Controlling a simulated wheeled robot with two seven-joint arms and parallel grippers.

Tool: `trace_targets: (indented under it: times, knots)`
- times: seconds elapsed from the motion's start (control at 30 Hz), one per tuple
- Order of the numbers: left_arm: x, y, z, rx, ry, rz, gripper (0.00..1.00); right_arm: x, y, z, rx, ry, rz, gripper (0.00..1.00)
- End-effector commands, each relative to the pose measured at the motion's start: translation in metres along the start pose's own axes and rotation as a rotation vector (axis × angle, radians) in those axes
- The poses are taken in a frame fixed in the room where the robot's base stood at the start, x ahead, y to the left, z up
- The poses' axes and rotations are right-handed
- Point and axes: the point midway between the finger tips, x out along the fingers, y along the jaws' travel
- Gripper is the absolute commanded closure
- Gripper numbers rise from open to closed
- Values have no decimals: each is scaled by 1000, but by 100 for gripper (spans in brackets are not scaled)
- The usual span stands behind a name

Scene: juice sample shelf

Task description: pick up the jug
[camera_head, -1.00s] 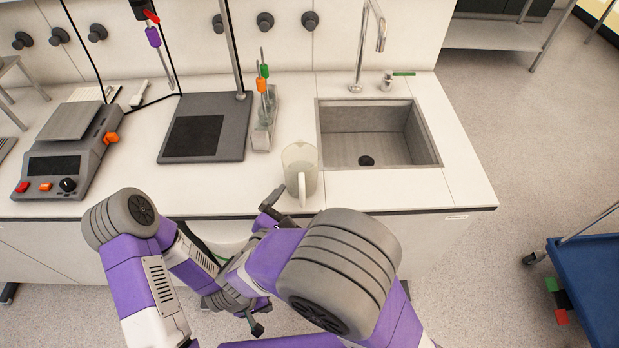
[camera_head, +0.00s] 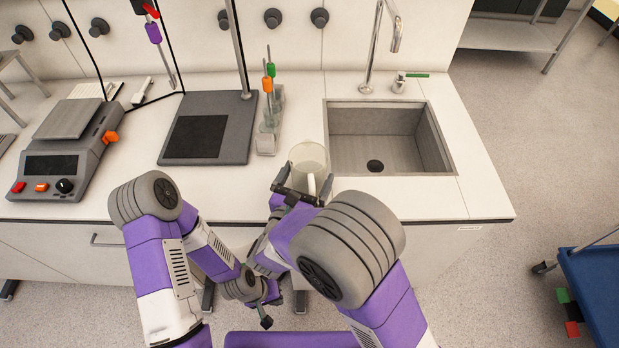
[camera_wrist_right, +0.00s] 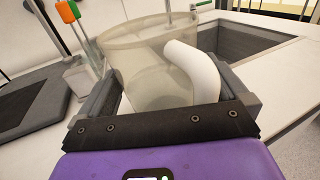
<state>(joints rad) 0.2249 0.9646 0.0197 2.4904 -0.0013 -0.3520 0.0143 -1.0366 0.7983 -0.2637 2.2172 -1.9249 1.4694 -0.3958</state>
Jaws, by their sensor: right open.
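The jug (camera_head: 308,158), clear with a white handle, stands upright on the counter left of the sink, near the front edge. It fills the middle of the right wrist view (camera_wrist_right: 150,72), its handle facing the gripper. My right gripper (camera_head: 305,182) is open at the jug's near side. In the wrist view its fingers (camera_wrist_right: 168,88) lie on either side of the jug and handle; whether they touch it I cannot tell. My left gripper (camera_head: 262,304) is low in front of the counter, away from the jug; its jaws are too small and partly hidden to read.
The sink (camera_head: 440,150) with its tap is right of the jug. A rack with orange and green-topped tools (camera_head: 267,138) and a stand's dark base plate (camera_head: 208,128) are to the left. A balance (camera_head: 62,150) sits farther left. A blue cart (camera_head: 598,290) stands at right.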

Motion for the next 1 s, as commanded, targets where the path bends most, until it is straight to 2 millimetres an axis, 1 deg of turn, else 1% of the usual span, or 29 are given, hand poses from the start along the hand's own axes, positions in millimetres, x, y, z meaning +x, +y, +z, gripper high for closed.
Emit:
trace_targets:
  times: [0.23, 0.6, 1.0]
  knots:
    - [0, 0, 0, 0, 0, 0, 100, 2, 0, 1, 0, 0, 1, 0]
    - [0, 0, 0, 0, 0, 0, 100, 1, -1, 0, 0, 1, 1, 56]
    - [-2, 1, 0, 0, 0, 0, 100, 1, 0, 4, 1, 0, 1, 56]
